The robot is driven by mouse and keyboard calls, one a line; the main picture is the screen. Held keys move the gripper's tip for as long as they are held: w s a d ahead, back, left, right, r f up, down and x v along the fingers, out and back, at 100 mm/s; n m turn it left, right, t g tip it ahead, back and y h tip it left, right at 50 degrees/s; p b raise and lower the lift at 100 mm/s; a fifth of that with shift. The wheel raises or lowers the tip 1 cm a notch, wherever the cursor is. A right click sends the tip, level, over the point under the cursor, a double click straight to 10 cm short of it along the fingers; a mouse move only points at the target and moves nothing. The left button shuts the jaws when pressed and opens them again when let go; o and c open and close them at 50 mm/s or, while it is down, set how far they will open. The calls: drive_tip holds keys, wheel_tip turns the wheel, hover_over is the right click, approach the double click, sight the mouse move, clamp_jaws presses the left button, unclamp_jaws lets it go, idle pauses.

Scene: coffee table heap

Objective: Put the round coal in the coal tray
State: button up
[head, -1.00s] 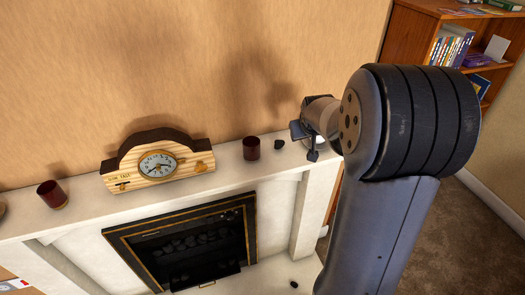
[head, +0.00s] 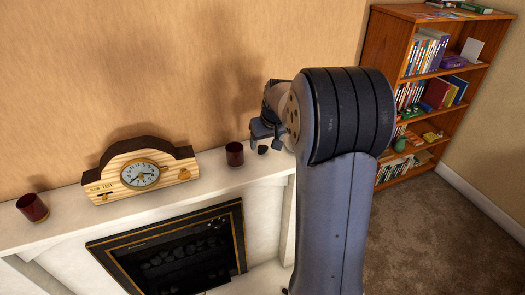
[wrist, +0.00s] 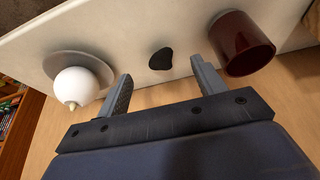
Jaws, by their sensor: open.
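A small black lump of coal (wrist: 160,58) lies on the white mantel, centred between and just beyond my finger tips in the wrist view. It also shows in the head view (head: 262,149), right of a dark red cup. I cannot tell whether it is the round one. My gripper (wrist: 159,76) is open and empty, with a finger to either side of the coal. In the head view my gripper (head: 264,134) is at the mantel's right end, partly hidden by my arm. No coal tray can be made out clearly; the fireplace bottom is cut off.
A dark red cup (wrist: 243,45) stands close to the right finger. A white round object (wrist: 78,85) on a grey disc is close to the left finger. A wooden clock (head: 140,172) and another red cup (head: 32,207) stand farther left. The fireplace (head: 175,255) is below; a bookcase (head: 425,80) stands right.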

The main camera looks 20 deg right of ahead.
sight(264, 147)
drive_tip(key=x, duration=0.5)
drive_tip(key=shift+p, duration=0.4)
drive_tip(key=shift+r, duration=0.1)
drive_tip(key=c, duration=1.2)
drive_tip(key=shift+o, duration=0.2)
drive_tip(key=shift+r, duration=0.1)
